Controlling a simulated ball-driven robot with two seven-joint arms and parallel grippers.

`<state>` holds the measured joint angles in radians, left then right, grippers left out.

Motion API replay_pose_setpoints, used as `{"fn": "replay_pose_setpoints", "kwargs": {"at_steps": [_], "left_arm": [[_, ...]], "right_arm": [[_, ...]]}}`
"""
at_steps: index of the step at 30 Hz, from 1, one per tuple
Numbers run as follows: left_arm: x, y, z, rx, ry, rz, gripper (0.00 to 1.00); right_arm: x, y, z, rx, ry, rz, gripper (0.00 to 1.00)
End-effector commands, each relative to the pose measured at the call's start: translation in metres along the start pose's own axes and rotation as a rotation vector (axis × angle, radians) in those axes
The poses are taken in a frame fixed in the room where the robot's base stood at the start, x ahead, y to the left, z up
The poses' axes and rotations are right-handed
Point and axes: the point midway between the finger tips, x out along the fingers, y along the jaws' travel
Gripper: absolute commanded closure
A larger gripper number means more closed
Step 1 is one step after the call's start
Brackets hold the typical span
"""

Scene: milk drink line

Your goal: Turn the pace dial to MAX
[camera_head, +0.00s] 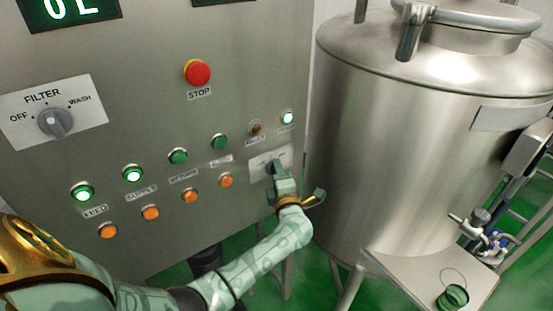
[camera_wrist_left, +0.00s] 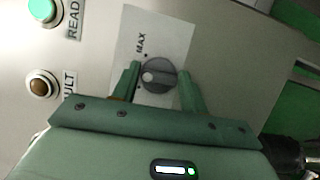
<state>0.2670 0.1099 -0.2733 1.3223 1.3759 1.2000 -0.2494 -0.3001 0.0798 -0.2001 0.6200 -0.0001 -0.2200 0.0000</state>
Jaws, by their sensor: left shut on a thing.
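The pace dial is a grey round knob (camera_wrist_left: 158,75) on a pale plate (camera_wrist_left: 170,30), seen in the left wrist view. The word MAX is printed on the plate near a small dot. A pale mark on the knob sits on its left side in that view, below the dot by MAX. My left gripper (camera_wrist_left: 159,70) has one finger on each side of the knob and is shut on it. In the head view my left gripper (camera_head: 276,170) reaches the plate (camera_head: 257,162) at the panel's lower right and mostly hides the knob. My right gripper is not in view.
The steel panel carries a red STOP button (camera_head: 197,72), a FILTER switch (camera_head: 55,122), green buttons (camera_head: 178,156) and orange buttons (camera_head: 151,212). A large steel tank (camera_head: 400,150) stands close on the right. A small shelf (camera_head: 415,275) holds a green glass (camera_head: 453,298).

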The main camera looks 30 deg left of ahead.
Motion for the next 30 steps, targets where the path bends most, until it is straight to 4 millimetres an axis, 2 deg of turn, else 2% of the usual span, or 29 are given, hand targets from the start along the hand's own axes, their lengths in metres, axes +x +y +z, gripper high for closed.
{"fn": "replay_pose_setpoints", "kwargs": {"at_steps": [1, 12, 21, 30], "left_arm": [[-0.002, 0.007, 0.001, 0.042, 0.000, -0.024, 0.79], [-0.002, 0.006, 0.001, 0.366, -0.002, -0.159, 0.80], [-0.002, 0.004, 0.002, 0.591, -0.003, -0.251, 0.79], [-0.002, 0.001, 0.002, 0.728, -0.003, -0.308, 0.79]], "right_arm": [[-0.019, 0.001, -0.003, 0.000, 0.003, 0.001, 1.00], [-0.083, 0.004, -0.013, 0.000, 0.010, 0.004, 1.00], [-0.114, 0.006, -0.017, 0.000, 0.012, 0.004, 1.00], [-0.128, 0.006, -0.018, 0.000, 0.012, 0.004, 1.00]]}}
